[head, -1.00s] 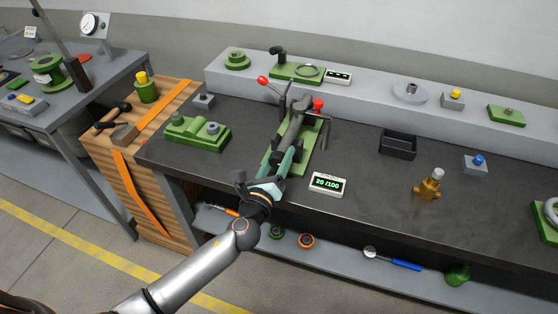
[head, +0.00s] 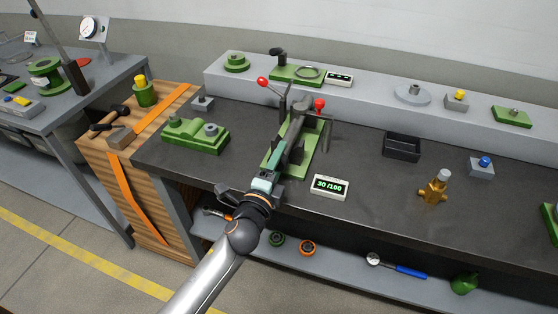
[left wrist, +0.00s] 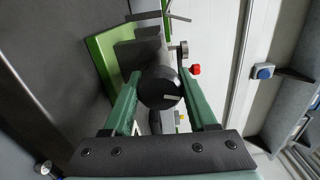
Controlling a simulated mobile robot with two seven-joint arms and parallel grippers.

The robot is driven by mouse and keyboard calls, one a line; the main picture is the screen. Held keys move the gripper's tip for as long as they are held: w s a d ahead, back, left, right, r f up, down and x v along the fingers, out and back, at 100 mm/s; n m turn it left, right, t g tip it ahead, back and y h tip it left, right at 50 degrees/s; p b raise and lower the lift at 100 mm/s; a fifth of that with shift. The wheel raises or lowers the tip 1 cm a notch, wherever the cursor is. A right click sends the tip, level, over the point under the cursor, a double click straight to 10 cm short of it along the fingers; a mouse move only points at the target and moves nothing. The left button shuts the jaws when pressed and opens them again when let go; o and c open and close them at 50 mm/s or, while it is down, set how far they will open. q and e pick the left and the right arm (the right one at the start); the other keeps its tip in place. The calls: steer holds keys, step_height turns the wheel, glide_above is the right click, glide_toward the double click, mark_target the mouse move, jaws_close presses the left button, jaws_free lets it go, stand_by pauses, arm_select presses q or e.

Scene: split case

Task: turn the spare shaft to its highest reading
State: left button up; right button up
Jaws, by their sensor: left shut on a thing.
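A grey shaft (head: 296,134) lies in a green-based fixture (head: 309,151) on the dark bench in the head view. In the left wrist view, its round black end (left wrist: 158,88) with a white mark sits between the two green fingers. My left gripper (head: 277,163) is shut on this end from the front; it also shows in the left wrist view (left wrist: 160,80). My right gripper is not in view.
Red-knobbed levers (head: 263,82) rise at the fixture's back. A green block (head: 195,137) stands left, a black bin (head: 402,147) and a brass fitting (head: 433,190) right. A second display (head: 339,78) sits on the raised back shelf. The bench between display and bin is clear.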

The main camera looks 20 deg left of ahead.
arm_select(q)
steer(key=shift+n, duration=1.6)
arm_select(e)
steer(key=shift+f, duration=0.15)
arm_select(q)
steer(key=o, duration=1.4)
steer(key=shift+c, duration=0.2)
steer(key=shift+s, duration=0.15)
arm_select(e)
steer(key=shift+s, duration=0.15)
